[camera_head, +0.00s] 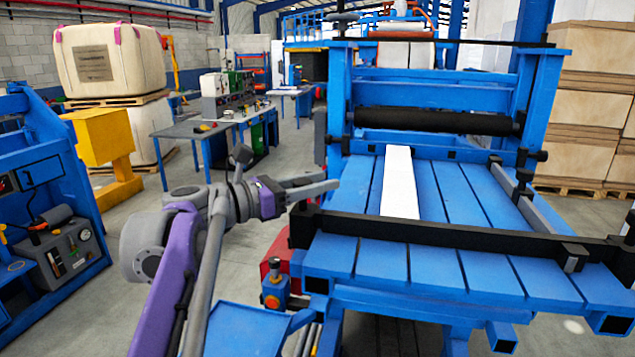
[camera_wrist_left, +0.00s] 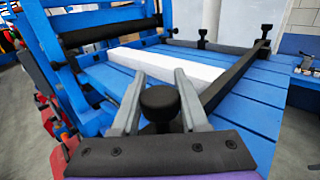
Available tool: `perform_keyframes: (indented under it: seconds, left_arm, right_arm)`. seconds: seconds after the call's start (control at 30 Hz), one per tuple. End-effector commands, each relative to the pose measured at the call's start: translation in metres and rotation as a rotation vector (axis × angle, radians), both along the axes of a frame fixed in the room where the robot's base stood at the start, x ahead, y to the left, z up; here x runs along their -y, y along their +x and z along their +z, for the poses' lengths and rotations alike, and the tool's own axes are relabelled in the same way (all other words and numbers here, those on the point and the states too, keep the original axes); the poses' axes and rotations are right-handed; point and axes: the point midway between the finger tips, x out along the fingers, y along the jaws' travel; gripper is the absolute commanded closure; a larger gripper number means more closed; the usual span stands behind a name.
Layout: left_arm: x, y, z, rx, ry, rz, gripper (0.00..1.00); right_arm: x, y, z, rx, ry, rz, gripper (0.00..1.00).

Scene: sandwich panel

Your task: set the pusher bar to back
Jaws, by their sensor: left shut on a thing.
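The pusher bar (camera_head: 430,236) is a long black bar lying across the front part of the blue slatted table (camera_head: 355,262). In the left wrist view the bar (camera_wrist_left: 232,78) runs from the far right toward my fingers. My left gripper (camera_head: 325,187) is at the bar's left end. In the left wrist view my gripper (camera_wrist_left: 159,78) is shut on a round black knob (camera_wrist_left: 160,103), one grey finger on each side of it. The knob's join to the bar is hidden by the gripper. My right gripper is out of view.
A white panel strip (camera_head: 400,183) lies lengthwise on the slats, between the bar and the black roller (camera_head: 435,121) at the back. A blue cabinet (camera_head: 50,170) stands at far left. Grey floor (camera_head: 120,285) is clear left of my arm.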

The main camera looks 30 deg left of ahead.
Motion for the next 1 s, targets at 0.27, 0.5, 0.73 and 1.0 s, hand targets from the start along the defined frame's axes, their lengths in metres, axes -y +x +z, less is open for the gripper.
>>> perform_keyframes:
  seconds: [0.27, 0.5, 0.73, 1.0]
  left_arm:
    - [0.010, -0.045, 0.002, 0.001, 0.001, 0.004, 1.00]
    - [0.019, -0.081, 0.001, 0.001, 0.001, 0.002, 1.00]
    - [0.021, -0.086, -0.001, -0.001, 0.000, -0.001, 1.00]
    - [0.021, -0.086, -0.001, -0.002, 0.000, -0.002, 0.34]
  right_arm:
    - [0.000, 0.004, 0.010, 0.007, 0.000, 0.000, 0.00]
    - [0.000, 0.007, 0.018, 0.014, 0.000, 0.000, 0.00]
    - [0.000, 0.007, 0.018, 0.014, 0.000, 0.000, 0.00]
    - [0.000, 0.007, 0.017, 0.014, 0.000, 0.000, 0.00]
